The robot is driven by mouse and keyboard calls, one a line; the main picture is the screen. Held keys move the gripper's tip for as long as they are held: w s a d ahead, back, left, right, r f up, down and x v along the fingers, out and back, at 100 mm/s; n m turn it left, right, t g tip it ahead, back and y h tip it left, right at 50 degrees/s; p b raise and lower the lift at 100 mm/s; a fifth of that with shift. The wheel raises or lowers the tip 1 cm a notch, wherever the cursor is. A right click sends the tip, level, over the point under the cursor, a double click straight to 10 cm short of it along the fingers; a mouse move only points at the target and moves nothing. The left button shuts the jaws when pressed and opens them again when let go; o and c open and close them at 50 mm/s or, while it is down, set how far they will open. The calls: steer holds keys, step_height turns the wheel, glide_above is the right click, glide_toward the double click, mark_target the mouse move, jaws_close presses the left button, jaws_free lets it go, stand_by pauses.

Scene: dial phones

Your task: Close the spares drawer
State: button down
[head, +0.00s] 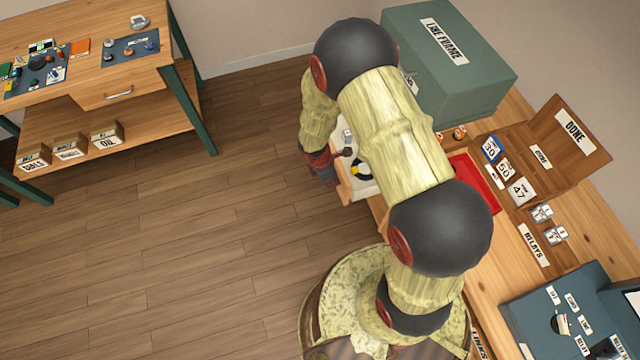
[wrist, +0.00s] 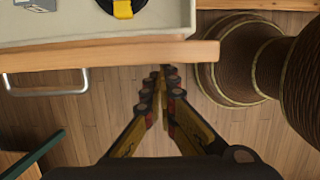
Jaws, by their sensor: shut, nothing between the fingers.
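An open drawer (head: 346,186) sticks out from the front of the bench on the right, partly hidden by my arm. No label saying spares is readable on it. In the wrist view its wooden front (wrist: 110,54) crosses the upper part, with a metal handle (wrist: 46,90) at the left. Its pale tray holds a grey item (wrist: 36,4) and a black round item with a yellow part (wrist: 122,8). My gripper (wrist: 163,72) is shut and empty, its fingertips just outside the drawer front, right of the handle. I cannot tell whether they touch it.
The bench bears a green box (head: 465,85), a red tray (head: 474,184), a wooden case (head: 588,150) with an open lid, and a dark teal case (head: 530,310). Another table (head: 140,80) stands at the far left. The floor between is clear.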

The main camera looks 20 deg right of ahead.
steer(key=d+p, duration=0.2)
steer(key=d, duration=1.8)
steer(key=shift+d+p, duration=0.15)
steer(key=shift+p, duration=0.15)
